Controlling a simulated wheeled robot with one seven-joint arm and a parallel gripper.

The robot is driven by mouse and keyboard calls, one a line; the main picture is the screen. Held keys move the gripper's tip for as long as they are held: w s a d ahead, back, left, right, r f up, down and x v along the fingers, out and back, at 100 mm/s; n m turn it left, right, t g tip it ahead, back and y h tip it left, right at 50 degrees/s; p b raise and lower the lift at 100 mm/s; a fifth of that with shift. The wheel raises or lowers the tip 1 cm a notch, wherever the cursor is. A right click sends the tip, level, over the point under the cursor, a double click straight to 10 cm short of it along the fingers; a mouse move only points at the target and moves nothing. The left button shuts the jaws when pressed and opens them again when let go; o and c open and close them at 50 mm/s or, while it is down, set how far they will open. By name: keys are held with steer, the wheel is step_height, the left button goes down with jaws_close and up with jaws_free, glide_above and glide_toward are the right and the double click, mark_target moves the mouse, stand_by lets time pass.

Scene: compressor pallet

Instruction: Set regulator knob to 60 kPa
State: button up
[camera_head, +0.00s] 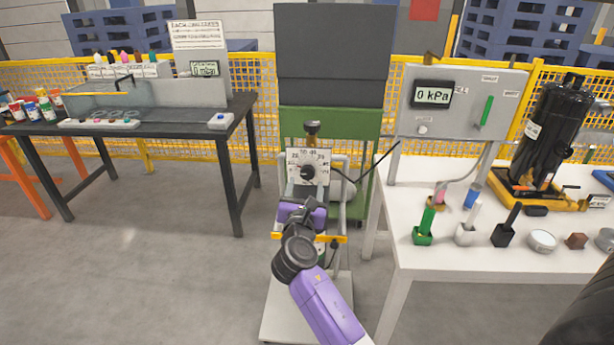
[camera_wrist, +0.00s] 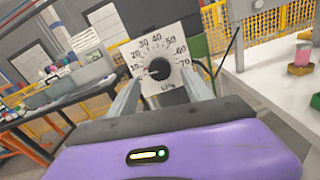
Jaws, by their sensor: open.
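The regulator knob (camera_wrist: 157,69) is a round dark knob on a white dial plate (camera_wrist: 151,46) marked from about 10 to 70 with "kPa" below. Its light pointer appears turned toward the low left end of the scale. In the head view the knob (camera_head: 307,172) sits on the dial at the front of a wheeled cart. My gripper (camera_wrist: 160,88) is open, with one finger on each side of the knob and dial; I cannot tell whether they touch it. In the head view my purple wrist hides the fingers partly. A display (camera_head: 432,94) on the grey panel reads "0 kPa".
A dark workbench (camera_head: 160,128) stands at left. A yellow mesh fence (camera_head: 250,75) runs behind. Floor between bench and cart is clear.

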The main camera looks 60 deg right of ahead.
mark_target(307, 175)
steer(key=x, duration=0.5)
steer(key=shift+w+d, duration=0.15)
steer(key=shift+d, duration=0.15)
steer(key=shift+c, duration=0.5)
jaws_close()
